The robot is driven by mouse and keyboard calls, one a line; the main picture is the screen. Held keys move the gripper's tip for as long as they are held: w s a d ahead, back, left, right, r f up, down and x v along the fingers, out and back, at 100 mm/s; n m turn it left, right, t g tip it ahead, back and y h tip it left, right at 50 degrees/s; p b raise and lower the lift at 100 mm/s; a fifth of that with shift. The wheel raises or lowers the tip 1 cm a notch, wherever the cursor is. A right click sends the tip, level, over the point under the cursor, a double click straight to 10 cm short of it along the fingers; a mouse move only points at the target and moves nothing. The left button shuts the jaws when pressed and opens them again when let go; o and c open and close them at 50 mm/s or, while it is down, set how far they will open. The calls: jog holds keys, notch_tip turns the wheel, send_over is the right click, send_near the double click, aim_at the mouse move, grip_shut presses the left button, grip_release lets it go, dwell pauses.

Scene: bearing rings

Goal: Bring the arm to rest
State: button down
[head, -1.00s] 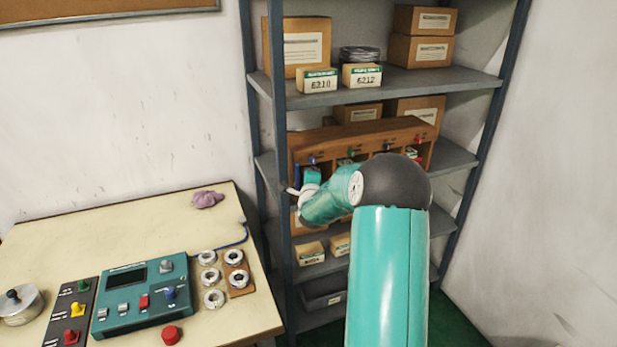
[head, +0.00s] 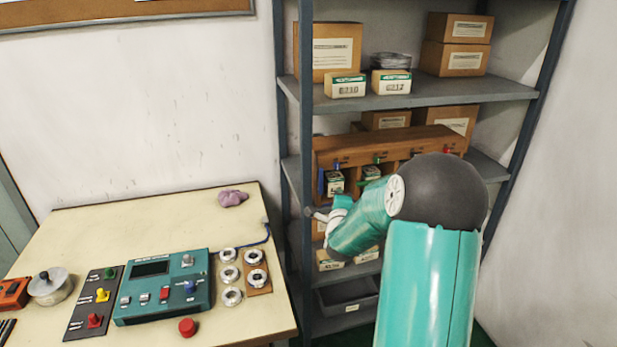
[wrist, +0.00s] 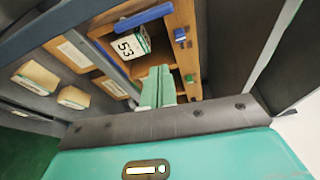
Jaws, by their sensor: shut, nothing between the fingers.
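My gripper (wrist: 158,76) is shut and empty; its two teal fingers lie side by side in the wrist view. They point toward the wooden rack (wrist: 181,62) with compartments. A small white and green box marked 53 (wrist: 130,44) sits in a compartment just beyond the fingers. In the head view my arm is bent, with its wrist in front of the shelf unit, below the left part of the rack (head: 385,146). The fingers are hard to make out there. My arm hides the rack's lower right part.
The metal shelf unit (head: 435,92) holds cardboard boxes on several levels, with an upright post close left of my wrist. A table (head: 130,225) at left carries a teal control box (head: 163,290), several bearing rings, a purple cloth (head: 232,198) and a red button (head: 187,327).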

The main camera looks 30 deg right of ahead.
jog(key=s+a+r+n+g+y, duration=0.1)
jog(key=s+a+r+n+y, duration=0.2)
jog(key=a+n, duration=0.55)
jog(key=s+a+r+n+g+y, duration=0.15)
jog(key=a+r+n+y, duration=0.3)
jog(key=a, duration=0.75)
jog(key=s+a+n+g, duration=0.2)
jog(key=s+a+n, duration=0.2)
jog(key=s, duration=0.4)
jog(key=s+a+n+g+y, duration=0.1)
jog(key=s+a+n, duration=0.3)
jog(key=s, duration=0.4)
jog(key=s+a+r+n+g+y, duration=0.1)
jog(key=s+a+n+g, duration=0.2)
jog(key=s, duration=0.6)
jog(key=a+n, duration=0.2)
jog(key=a, duration=0.1)
